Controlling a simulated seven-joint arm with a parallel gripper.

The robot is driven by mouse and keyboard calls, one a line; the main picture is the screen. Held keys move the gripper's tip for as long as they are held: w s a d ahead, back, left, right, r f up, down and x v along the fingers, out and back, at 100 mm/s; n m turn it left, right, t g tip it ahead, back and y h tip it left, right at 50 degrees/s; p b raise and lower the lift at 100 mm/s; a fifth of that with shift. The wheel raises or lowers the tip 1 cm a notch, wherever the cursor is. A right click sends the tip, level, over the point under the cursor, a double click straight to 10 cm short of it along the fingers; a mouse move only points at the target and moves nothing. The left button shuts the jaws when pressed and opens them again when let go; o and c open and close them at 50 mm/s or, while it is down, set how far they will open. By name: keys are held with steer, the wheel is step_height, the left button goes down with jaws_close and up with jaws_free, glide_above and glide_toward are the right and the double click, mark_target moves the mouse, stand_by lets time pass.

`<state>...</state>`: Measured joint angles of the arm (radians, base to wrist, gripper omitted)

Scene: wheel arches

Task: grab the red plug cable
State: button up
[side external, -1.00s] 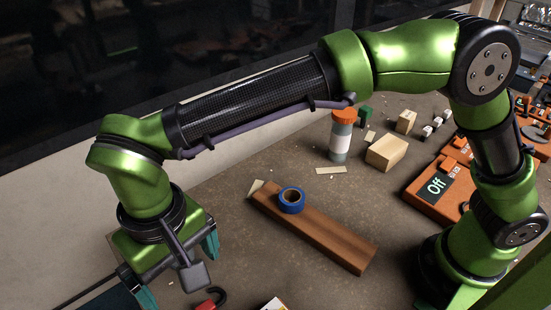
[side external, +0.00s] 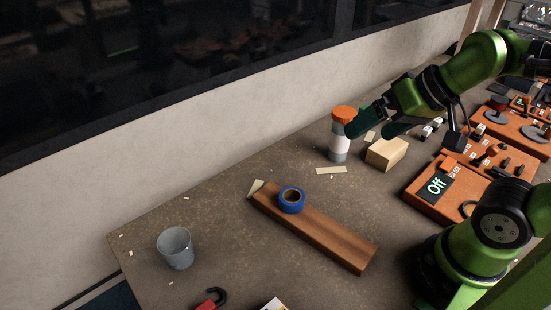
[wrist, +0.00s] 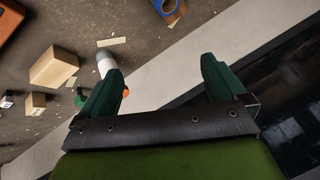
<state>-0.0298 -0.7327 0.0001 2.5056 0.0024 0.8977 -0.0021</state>
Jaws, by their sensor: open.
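A red piece with a black curved part (side external: 211,300) lies at the bottom edge of the side view, partly cut off; I cannot tell if it is the red plug cable. No red plug cable shows clearly elsewhere. My gripper (side external: 374,129) is open with nothing between its fingers, raised near the white bottle with the orange cap (side external: 339,150) and far from the red piece. In the wrist view my gripper (wrist: 162,65) has its fingers spread wide, and the left finger partly covers the bottle (wrist: 105,64).
An orange board with an "Off" display (side external: 425,195) stands at the right. A wooden block (side external: 386,154) is below my gripper. Blue tape (side external: 292,201) rests on a wooden plank (side external: 320,232). A grey cup (side external: 175,248) stands at left. The wall (side external: 150,185) runs behind the table.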

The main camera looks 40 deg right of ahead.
steer(key=shift+d+r+t, duration=0.3)
steer(key=shift+d, duration=0.05)
steer(key=shift+c, duration=1.1)
steer(key=c, duration=0.5)
steer(key=shift+c, duration=0.2)
steer(key=n+g+y, duration=0.2)
steer(key=n+g, duration=0.5)
steer(key=n, duration=1.5)
glide_above(201, 310)
steer(key=d, duration=0.6)
step_height(201, 310, down, 8)
steer(key=x, duration=1.7)
steer(key=shift+s, duration=0.3)
